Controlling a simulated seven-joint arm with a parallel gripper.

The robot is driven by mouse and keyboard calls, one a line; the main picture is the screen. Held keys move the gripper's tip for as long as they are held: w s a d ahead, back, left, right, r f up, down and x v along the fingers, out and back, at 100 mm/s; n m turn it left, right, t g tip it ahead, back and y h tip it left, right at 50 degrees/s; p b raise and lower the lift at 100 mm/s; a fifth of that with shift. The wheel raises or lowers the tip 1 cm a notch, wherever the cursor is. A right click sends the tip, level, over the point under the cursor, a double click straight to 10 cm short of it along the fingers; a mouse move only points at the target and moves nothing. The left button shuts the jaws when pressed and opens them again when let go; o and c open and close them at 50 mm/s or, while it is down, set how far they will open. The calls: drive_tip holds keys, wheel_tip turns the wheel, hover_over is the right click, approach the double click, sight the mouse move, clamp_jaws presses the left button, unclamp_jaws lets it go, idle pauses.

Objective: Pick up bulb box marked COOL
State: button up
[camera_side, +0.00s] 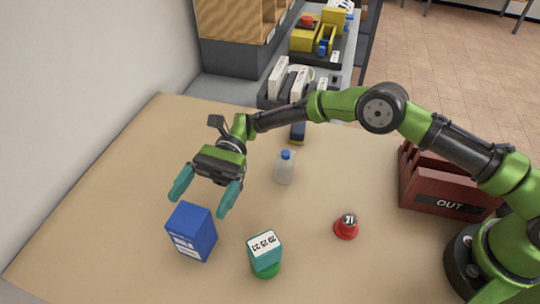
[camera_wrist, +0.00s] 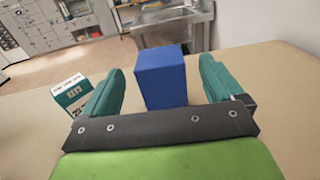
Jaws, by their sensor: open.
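A blue box (camera_side: 191,232) with a white label stands upright on the tan table at the front left. The label is too small to read, so I cannot tell whether it says COOL. My gripper (camera_side: 204,192) is open and empty, above and just behind the blue box, with its teal fingers pointing toward it. In the wrist view the blue box (camera_wrist: 161,78) shows between the two fingers, a little beyond them, and I see no contact.
A teal-green item with a white numbered top (camera_side: 265,252) stands right of the blue box. A clear bottle with blue cap (camera_side: 284,168), a red round item (camera_side: 346,227) and a red OUT tray (camera_side: 446,204) stand farther right.

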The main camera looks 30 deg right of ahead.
sight(187, 217)
drive_tip(key=x, duration=0.5)
drive_tip(key=shift+s+a+r, duration=0.1)
drive_tip(key=shift+r, duration=0.1)
drive_tip(key=c, duration=1.4)
